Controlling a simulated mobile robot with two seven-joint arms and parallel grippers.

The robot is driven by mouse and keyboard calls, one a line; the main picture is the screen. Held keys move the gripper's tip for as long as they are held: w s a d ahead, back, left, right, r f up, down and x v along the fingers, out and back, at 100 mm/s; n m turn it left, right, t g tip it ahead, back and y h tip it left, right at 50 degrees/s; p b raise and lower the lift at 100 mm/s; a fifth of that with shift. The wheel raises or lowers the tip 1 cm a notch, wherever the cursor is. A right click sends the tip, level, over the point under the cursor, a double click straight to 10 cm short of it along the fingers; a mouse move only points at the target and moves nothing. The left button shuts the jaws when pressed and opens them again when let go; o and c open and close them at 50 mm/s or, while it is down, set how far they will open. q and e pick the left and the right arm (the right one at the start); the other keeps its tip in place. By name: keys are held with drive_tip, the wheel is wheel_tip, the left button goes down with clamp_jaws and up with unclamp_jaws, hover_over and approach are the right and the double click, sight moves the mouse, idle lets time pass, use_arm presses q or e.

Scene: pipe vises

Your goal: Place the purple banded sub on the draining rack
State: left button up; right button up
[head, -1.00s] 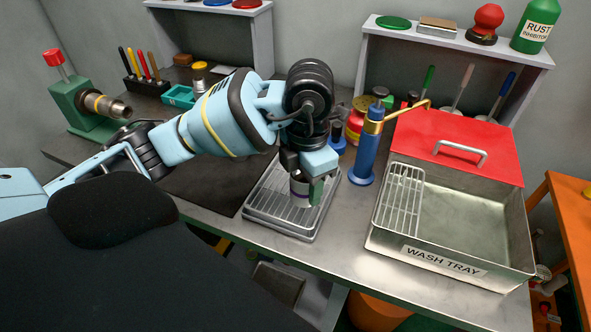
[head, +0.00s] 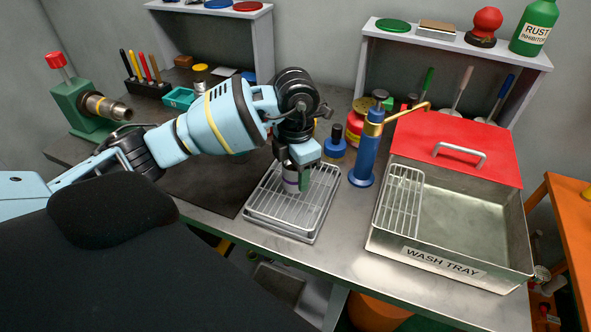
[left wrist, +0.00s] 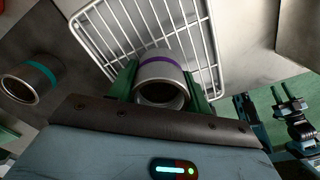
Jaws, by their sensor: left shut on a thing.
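The purple banded sub (head: 290,181) is a short grey metal sleeve with a purple band. My left gripper (head: 296,176) is shut on it, over the draining rack (head: 312,219), a wire grid on a tray. In the left wrist view the sub (left wrist: 161,78) sits between the green fingers (left wrist: 161,85), open end toward the camera, with the white wire grid (left wrist: 190,22) behind it. I cannot tell whether the sub touches the wires. What looks like my right gripper (left wrist: 287,97) shows at the right of the left wrist view, fingers apart.
A blue pump bottle (head: 364,150) stands close right of the rack. The wash tray (head: 470,225) with its own wire rack (head: 402,200) is further right. A green vise (head: 85,112) is far left. A teal-banded sleeve (left wrist: 32,80) shows in the left wrist view.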

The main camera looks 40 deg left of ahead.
use_arm(q)
drive_tip(key=shift+f, duration=0.15)
use_arm(e)
drive_tip(key=shift+w, duration=0.25)
use_arm(q)
drive_tip(key=o, duration=1.3)
drive_tip(key=shift+c, duration=0.2)
drive_tip(key=shift+r, duration=0.2)
wheel_tip(320, 180, up, 12)
drive_tip(key=p, duration=0.1)
use_arm(e)
drive_tip(key=shift+w+r, duration=0.3)
drive_tip(key=shift+r, duration=0.35)
